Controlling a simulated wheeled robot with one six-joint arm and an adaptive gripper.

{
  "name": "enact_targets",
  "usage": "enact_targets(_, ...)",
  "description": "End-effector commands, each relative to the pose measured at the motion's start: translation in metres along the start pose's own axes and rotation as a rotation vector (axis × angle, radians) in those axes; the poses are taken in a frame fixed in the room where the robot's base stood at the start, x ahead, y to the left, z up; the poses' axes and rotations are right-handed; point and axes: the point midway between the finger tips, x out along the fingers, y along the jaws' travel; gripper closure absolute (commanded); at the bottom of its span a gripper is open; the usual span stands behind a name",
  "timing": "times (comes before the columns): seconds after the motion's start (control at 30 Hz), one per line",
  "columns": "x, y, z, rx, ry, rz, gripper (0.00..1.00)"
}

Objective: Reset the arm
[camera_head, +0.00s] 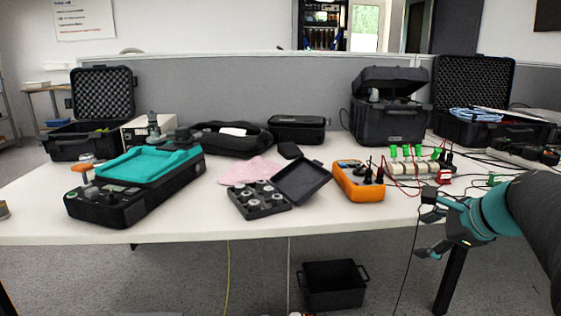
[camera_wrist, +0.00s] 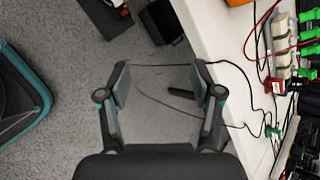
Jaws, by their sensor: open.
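My gripper (camera_head: 432,222) is at the right front of the white table (camera_head: 330,222), beside its front edge. In the wrist view my gripper (camera_wrist: 160,95) is open, its two fingers apart with grey carpet and a thin dark cable seen between them. Nothing is held. My arm, dark with teal bands, comes in from the right in the head view and covers the table's right front part.
An orange multimeter (camera_head: 358,182), an open case of small weights (camera_head: 262,198) and a teal-topped device (camera_head: 130,190) stand on the table. Wired green connectors (camera_head: 415,152) lie near my gripper. A black bin (camera_head: 333,285) stands on the floor below.

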Motion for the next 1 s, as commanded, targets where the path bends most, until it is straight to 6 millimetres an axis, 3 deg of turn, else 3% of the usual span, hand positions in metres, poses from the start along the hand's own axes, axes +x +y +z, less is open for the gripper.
enact_targets(0.03, 0.000, 0.021, 0.021, -0.144, 0.009, 0.042, 0.35)
enact_targets(0.2, -0.001, 0.092, 0.056, -0.654, 0.044, 0.178, 0.35)
enact_targets(0.4, -0.012, 0.164, 0.072, -1.266, 0.054, 0.309, 0.35)
enact_targets(0.5, -0.018, 0.190, 0.071, -1.535, 0.054, 0.357, 0.35)
enact_targets(0.7, -0.025, 0.218, 0.068, -1.879, 0.055, 0.411, 0.35)
enact_targets(1.0, -0.024, 0.220, 0.069, -1.888, 0.056, 0.412, 0.35)
